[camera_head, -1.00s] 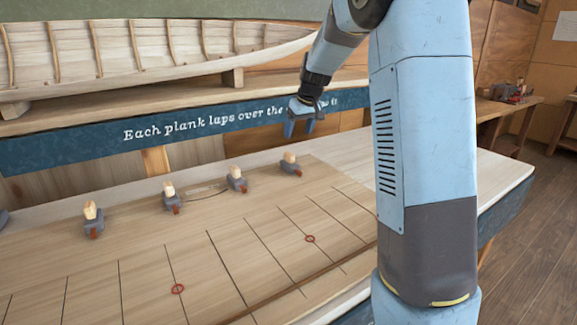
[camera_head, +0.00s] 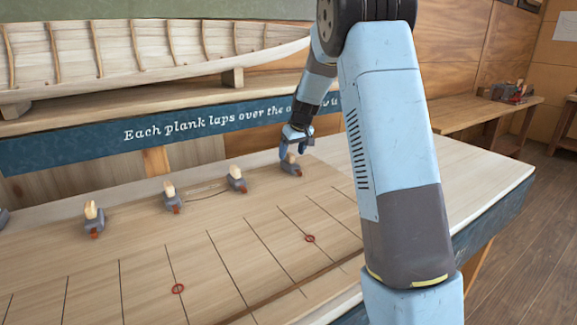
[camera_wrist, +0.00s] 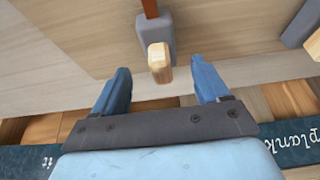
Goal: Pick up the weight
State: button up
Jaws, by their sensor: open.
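The weights are small grey blocks with a pale wooden knob and a reddish-brown tip. The weight at the right end of the row (camera_head: 291,168) sits on the wooden board, and my gripper (camera_head: 295,152) is right above it, partly hiding its knob. In the wrist view that weight's knob (camera_wrist: 159,62) shows between and just beyond the fingertips of my gripper (camera_wrist: 160,82). The fingers are open, one on each side, with a gap to the knob. Three other weights stand to the left: one nearest (camera_head: 237,179), a middle one (camera_head: 171,196) and a far one (camera_head: 93,219).
The board (camera_head: 140,265) has dark lines and red circles. A blue lettered strip (camera_head: 80,145) and a shelf with a planked hull (camera_head: 150,55) run behind the bench. Another weight (camera_wrist: 300,25) shows at the wrist view's right edge. The bench's right end (camera_head: 450,180) is clear.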

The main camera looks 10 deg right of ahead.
aim_at(290, 160)
jog(key=x, duration=0.5)
jog(key=shift+s+f, duration=0.1)
jog(key=shift+s, duration=0.15)
jog(key=shift+c, duration=0.2)
grip_shut()
dwell(0.3)
